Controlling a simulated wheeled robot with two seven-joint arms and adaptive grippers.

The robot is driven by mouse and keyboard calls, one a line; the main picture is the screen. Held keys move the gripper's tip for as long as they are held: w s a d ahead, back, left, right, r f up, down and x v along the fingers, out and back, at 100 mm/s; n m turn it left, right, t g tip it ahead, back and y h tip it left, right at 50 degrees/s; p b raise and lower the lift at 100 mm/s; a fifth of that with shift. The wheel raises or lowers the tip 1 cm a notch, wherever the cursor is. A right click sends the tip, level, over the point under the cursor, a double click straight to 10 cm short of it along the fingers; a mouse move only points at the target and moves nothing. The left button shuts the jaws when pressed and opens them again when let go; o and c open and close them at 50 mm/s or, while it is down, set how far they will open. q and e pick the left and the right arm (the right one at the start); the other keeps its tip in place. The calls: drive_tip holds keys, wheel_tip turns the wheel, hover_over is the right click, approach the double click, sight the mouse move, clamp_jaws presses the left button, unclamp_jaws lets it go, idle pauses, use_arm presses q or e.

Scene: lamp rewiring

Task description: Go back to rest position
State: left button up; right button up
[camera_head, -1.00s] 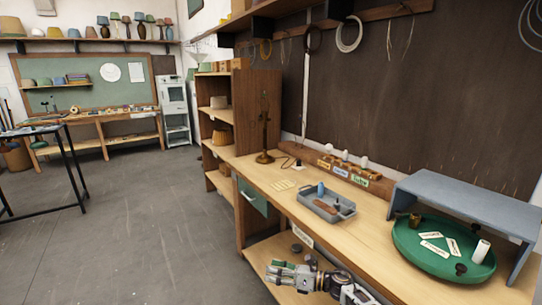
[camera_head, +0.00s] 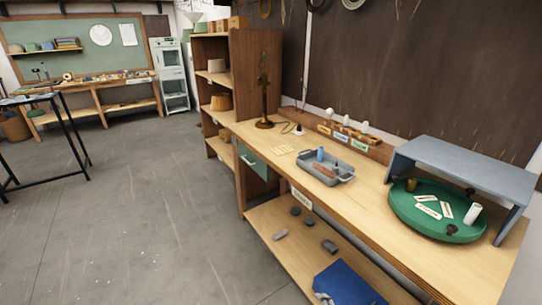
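Neither of my grippers shows in the head view now. The workbench (camera_head: 372,205) runs along the right wall with its top in plain view. A brass lamp stand (camera_head: 264,100) stands upright at its far end. A grey tray (camera_head: 341,177) holds a blue item and a brownish item. A round green turntable (camera_head: 405,211) carries several white cards, a white cylinder and small dark pieces, partly under a grey raised shelf (camera_head: 460,160).
The bench's lower shelf (camera_head: 285,262) holds several small grey pieces and a blue cloth-like item (camera_head: 346,285). A wooden shelf unit (camera_head: 254,80) stands beyond the bench. A black-framed table (camera_head: 62,130) is at left. The grey floor (camera_head: 150,215) between is clear.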

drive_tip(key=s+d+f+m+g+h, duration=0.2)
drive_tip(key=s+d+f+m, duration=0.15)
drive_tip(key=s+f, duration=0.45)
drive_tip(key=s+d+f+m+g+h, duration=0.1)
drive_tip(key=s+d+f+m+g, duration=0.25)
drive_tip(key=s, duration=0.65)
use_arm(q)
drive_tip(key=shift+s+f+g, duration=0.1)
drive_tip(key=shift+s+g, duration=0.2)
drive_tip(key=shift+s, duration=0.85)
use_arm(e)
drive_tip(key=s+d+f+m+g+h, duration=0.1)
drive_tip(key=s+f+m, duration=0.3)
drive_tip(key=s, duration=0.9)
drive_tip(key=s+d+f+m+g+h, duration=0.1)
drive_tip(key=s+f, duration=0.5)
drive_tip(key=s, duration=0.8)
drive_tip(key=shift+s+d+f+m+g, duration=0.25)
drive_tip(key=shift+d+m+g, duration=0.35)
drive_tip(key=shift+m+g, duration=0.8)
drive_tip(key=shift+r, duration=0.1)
